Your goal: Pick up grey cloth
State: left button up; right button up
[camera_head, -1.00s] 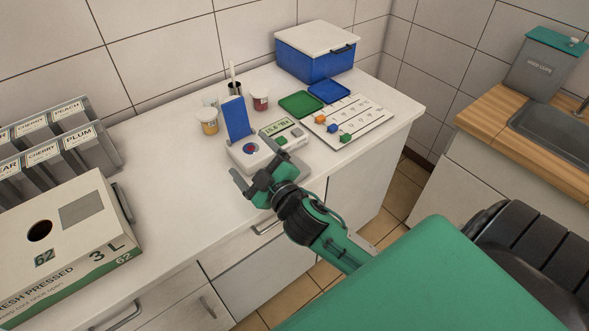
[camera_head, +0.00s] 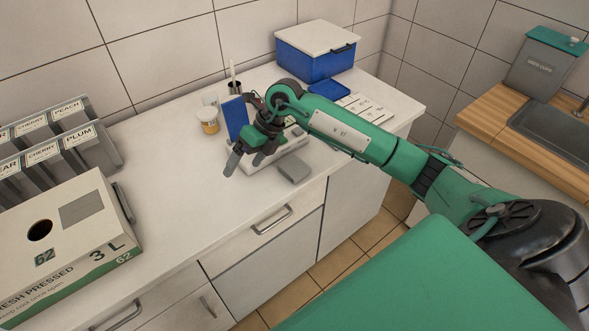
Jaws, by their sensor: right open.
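The grey cloth (camera_head: 293,172) looks like a small folded pad. It lies flat on the white counter near its front edge, just in front of the white device. My right gripper (camera_head: 243,161) reaches in from the right, its fingers pointing down and to the left. It is open and empty, a little to the left of the cloth and apart from it. My right arm hides part of the counter behind. My left gripper is not in view.
The white device (camera_head: 293,139) with a blue panel (camera_head: 236,117) stands behind the gripper. A small jar (camera_head: 208,124) is to its left. A blue box (camera_head: 316,65) stands at the back. A large juice box (camera_head: 65,240) is at front left. The counter between is clear.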

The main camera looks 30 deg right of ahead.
jog(key=w+d+r+m+g+h, duration=0.15)
jog(key=d+h, duration=0.45)
jog(key=d, duration=0.8)
jog(key=p, duration=0.2)
send_over(295, 166)
jog(key=f, duration=0.8)
jog(key=shift+s+a, duration=0.1)
jog(key=shift+a, duration=0.2)
jog(key=f+p, duration=0.1)
jog(key=f, duration=0.1)
jog(key=f+p, duration=0.2)
jog(key=shift+d+f, duration=0.2)
jog(key=shift+f, duration=0.35)
jog(key=c, duration=1)
jog(key=shift+c, duration=0.3)
jog(key=shift+r, duration=0.1)
